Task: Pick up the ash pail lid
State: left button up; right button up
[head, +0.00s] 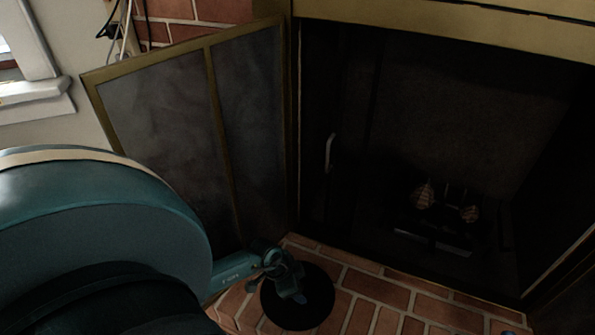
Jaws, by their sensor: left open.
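A round black disc (318,308), which looks like the ash pail lid, shows at the bottom centre of the head view over the brick hearth. I cannot tell whether it lies flat on the bricks or sits on a pail. My left gripper (291,293) is open and over the disc's upper left part, seen from above. It covers part of the disc, including any handle there. I cannot tell whether the fingers touch it. My right gripper is not in view.
A brass-framed mesh fireplace door (163,103) stands open behind my left arm. The dark firebox (440,110) holds a grate with logs or cones (425,195). A window sill (35,92) is at far left.

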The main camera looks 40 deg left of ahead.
pick_arm(q)
jog(key=shift+c, duration=0.3)
jog(key=c, duration=1.1)
jog(key=shift+r, duration=0.1)
